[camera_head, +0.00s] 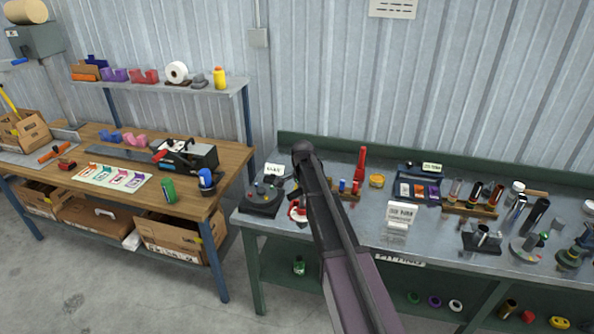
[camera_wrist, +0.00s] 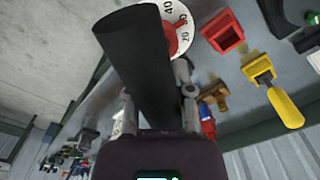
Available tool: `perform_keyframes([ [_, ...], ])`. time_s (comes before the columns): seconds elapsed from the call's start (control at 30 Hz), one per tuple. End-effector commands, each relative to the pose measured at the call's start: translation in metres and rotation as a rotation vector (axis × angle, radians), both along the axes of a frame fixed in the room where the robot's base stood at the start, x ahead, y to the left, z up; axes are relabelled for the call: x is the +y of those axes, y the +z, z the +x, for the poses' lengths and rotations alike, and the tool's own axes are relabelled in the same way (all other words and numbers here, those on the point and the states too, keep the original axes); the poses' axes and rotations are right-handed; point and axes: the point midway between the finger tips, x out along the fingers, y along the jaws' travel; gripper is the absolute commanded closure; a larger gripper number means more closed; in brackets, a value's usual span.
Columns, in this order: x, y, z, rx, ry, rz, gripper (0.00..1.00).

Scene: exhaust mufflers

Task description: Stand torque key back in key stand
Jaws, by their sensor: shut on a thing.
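A long black cylindrical piece, which I take to be the torque key (camera_wrist: 143,60), is between the fingers of my gripper (camera_wrist: 157,104) in the wrist view. The gripper is shut on it, and its wide end leans up and left. A white dial with numbers and a red centre (camera_wrist: 178,35) shows partly behind it; I cannot tell if it is joined to the key. A red open square holder (camera_wrist: 222,33) stands beside the dial, apart from the key. I cannot tell which thing is the key stand. In the head view my arm hides the gripper and most of the key.
A yellow-handled tool (camera_wrist: 285,105) and a small wooden rack with red and blue pieces (camera_wrist: 208,120) are close by. In the head view a black fixture (camera_head: 262,197) is at the bench's left end. A red upright (camera_head: 361,163) and a white sign (camera_head: 401,212) are right of my arm.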

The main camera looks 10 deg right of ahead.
Motion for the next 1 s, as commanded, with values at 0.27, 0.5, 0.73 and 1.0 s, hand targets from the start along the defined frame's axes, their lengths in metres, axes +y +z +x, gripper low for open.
perform_keyframes([
  [0.27,-0.001,-0.033,0.0,0.0,-0.001,0.0,1.0],
  [0.5,-0.001,-0.036,0.0,0.0,-0.001,0.0,1.0],
  [0.73,-0.001,-0.035,0.0,0.0,-0.001,0.0,1.0],
  [1.0,0.001,-0.035,0.0,0.0,0.001,0.0,1.0],
])
